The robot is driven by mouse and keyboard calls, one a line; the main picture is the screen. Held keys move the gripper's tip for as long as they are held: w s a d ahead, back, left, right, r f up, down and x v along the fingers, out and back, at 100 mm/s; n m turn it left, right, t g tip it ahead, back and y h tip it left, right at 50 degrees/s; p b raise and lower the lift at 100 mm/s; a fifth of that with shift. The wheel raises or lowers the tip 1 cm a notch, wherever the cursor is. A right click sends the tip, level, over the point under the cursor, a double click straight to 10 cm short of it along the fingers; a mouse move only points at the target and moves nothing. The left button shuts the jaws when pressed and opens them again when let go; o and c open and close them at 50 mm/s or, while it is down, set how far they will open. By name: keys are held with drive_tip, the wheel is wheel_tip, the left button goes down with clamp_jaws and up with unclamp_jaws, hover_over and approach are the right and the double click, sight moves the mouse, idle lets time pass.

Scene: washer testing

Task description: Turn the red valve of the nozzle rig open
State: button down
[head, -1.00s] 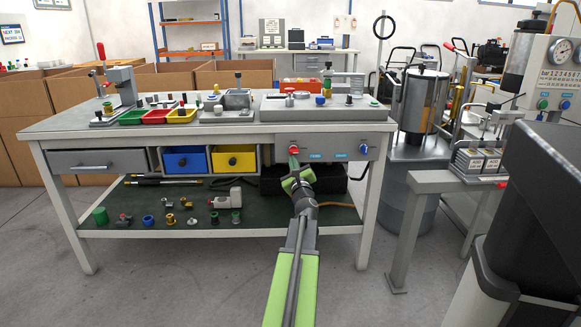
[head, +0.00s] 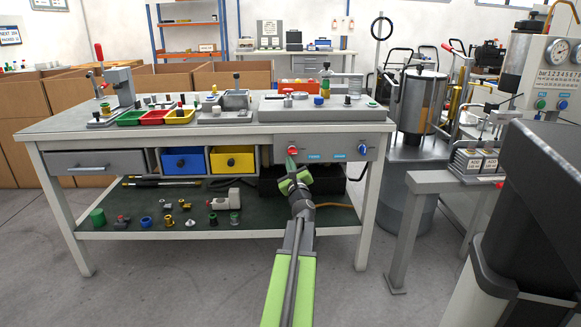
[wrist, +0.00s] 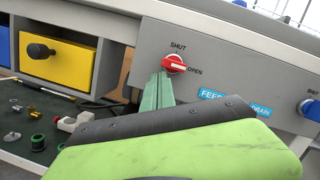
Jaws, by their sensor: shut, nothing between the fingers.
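The red valve knob (head: 292,151) is on the grey front panel of the nozzle rig (head: 325,149), under the bench top. In the wrist view the knob (wrist: 176,65) has SHUT printed above it and OPEN to its right. Its white stripe runs roughly sideways, its right end towards OPEN. My gripper (head: 292,164) is just below the knob in the head view. In the wrist view my green fingers (wrist: 159,80) are together and empty, their tips at the knob's lower left. I cannot tell whether they touch it.
A blue knob (head: 363,149) sits further right on the same panel. A yellow drawer (head: 233,159) and a blue drawer (head: 184,160) are to the left. The lower shelf (head: 150,200) holds several fittings. A grey side stand (head: 440,182) is at the right.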

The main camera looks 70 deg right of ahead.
wheel_tip(320, 180, down, 5)
drive_tip(key=b, duration=0.5)
drive_tip(key=v, duration=0.9)
drive_tip(key=shift+a+r, duration=0.3)
drive_tip(key=shift+a, duration=0.3)
drive_tip(key=shift+w, duration=0.2)
